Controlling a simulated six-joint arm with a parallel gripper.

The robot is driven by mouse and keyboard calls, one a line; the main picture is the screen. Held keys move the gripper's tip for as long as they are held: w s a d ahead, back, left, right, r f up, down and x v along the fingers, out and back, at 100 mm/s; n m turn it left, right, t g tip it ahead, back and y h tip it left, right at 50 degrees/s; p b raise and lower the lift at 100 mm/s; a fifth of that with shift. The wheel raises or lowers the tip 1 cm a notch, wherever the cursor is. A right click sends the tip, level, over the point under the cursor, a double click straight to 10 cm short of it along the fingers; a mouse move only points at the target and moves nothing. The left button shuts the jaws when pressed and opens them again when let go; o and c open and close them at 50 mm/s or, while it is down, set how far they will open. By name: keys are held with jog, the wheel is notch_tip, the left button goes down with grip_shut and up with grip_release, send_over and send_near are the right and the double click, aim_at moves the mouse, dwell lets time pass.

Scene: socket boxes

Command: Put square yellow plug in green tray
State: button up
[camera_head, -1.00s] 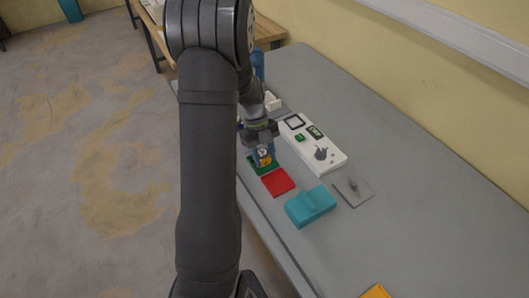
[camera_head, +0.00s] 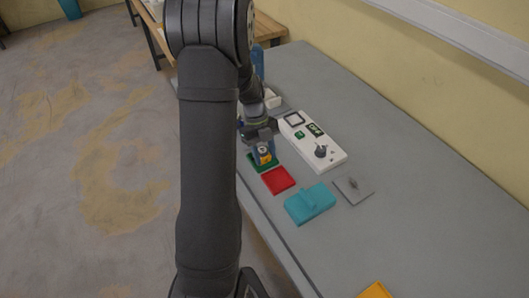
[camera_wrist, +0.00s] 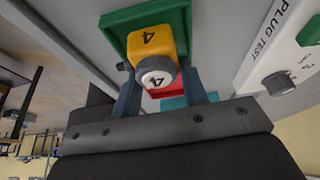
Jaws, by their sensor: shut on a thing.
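The square yellow plug (camera_wrist: 147,43) has a black 4 on its face and a round white knob with a grey collar. My gripper (camera_wrist: 170,92) is shut on it, with the fingers on either side of the knob. The green tray (camera_wrist: 116,21) lies right behind the plug in the wrist view, and the plug is within its outline. In the head view the plug (camera_head: 263,157) is at the green tray (camera_head: 266,168), under my gripper (camera_head: 263,146). I cannot tell whether the plug touches the tray's floor.
A red tray (camera_head: 278,180) lies beside the green one. The white plug test box (camera_head: 313,145) is to the right.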

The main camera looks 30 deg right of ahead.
jog(key=o, duration=1.7)
jog(key=shift+o, duration=0.2)
jog(key=shift+r, duration=3.45)
jog(key=shift+f, duration=3.5)
jog(key=shift+r, duration=0.1)
